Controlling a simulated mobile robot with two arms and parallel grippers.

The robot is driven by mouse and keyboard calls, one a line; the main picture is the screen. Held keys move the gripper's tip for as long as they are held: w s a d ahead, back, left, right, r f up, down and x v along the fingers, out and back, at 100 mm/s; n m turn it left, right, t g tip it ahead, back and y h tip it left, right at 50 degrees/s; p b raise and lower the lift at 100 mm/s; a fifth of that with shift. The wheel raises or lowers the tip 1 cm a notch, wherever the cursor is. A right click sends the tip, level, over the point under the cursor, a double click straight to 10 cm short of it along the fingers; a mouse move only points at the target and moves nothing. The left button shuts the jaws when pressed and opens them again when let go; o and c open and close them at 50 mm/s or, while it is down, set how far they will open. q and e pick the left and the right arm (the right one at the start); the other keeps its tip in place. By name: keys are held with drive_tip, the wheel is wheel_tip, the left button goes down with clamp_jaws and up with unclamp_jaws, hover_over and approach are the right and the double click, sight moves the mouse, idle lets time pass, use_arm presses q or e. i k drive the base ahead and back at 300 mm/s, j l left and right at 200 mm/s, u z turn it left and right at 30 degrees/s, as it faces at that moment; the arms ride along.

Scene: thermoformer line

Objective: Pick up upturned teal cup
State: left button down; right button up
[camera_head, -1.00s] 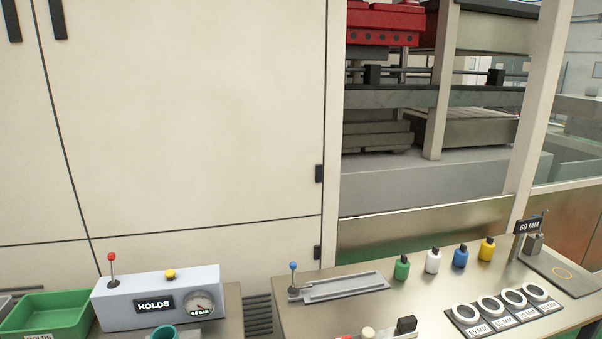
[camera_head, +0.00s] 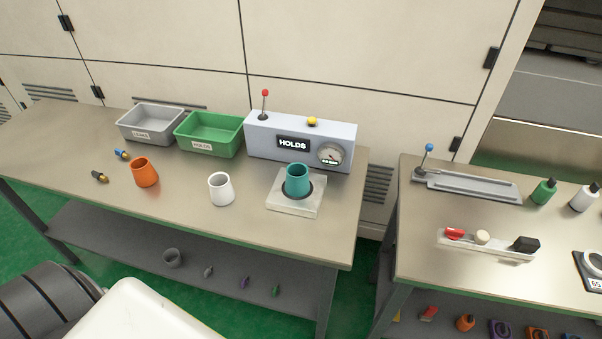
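The teal cup (camera_head: 298,182) stands on a pale square block with a dark round seat (camera_head: 296,204), near the right end of the left table. Its wider end is down and its narrower end is up. It is in front of the grey box labelled HOLDS (camera_head: 283,142). Neither of my grippers shows in the head view, so nothing is seen near the cup.
A white cup (camera_head: 221,190) and an orange cup (camera_head: 145,173) stand left of it on the table (camera_head: 80,150). A grey bin (camera_head: 152,127) and a green bin (camera_head: 209,137) stand behind. A gap separates the right table (camera_head: 430,250).

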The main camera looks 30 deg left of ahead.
sight(297, 183)
drive_tip(key=k+u, duration=0.15)
drive_tip(key=u, duration=1.3)
drive_tip(key=k+j, duration=0.15)
drive_tip(key=j, duration=0.25)
drive_tip(key=k+j, duration=0.15)
drive_tip(key=j, duration=0.25)
drive_tip(key=u, duration=0.05)
